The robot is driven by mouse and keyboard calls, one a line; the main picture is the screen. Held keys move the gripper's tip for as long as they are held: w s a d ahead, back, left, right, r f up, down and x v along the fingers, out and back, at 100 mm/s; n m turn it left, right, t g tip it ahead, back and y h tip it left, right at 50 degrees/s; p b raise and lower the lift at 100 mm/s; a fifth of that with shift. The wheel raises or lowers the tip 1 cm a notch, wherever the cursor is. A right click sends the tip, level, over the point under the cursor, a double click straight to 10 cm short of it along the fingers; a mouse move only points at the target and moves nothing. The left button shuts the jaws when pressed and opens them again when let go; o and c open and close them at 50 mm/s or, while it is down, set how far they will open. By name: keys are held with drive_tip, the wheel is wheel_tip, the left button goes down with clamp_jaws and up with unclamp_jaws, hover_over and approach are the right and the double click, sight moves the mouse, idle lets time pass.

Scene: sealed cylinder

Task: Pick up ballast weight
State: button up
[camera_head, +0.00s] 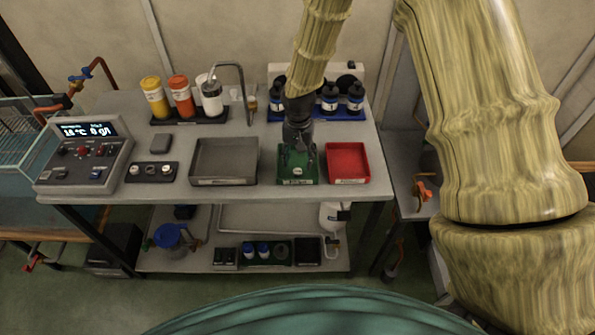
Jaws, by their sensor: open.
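My gripper (299,150) points down at the green tray (297,181) on the bench. It is dark and open, and its fingers hide much of the tray's inside. I cannot clearly make out a ballast weight; anything in the green tray is too small or covered by the gripper. A small dark grey block (161,143) lies on the bench to the left, well apart from my gripper; I cannot tell what it is.
A grey tray (224,182) stands left of the green one, a red tray (348,181) right of it. Dark bottles (329,97) in a blue rack stand behind. A bent metal tap (243,92) rises nearby. A control box (84,154) occupies the bench's left end.

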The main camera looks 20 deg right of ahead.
sight(298, 171)
drive_tip(key=shift+s+a+f+p, duration=0.15)
drive_tip(key=shift+f+p, duration=0.2)
drive_tip(key=shift+f, duration=0.3)
drive_tip(key=shift+s+a+f+p, duration=0.15)
drive_tip(key=shift+f+p, duration=0.2)
drive_tip(key=shift+f, duration=0.25)
drive_tip(key=shift+d+f, duration=0.15)
drive_tip(key=shift+f, duration=0.8)
drive_tip(key=c, duration=1)
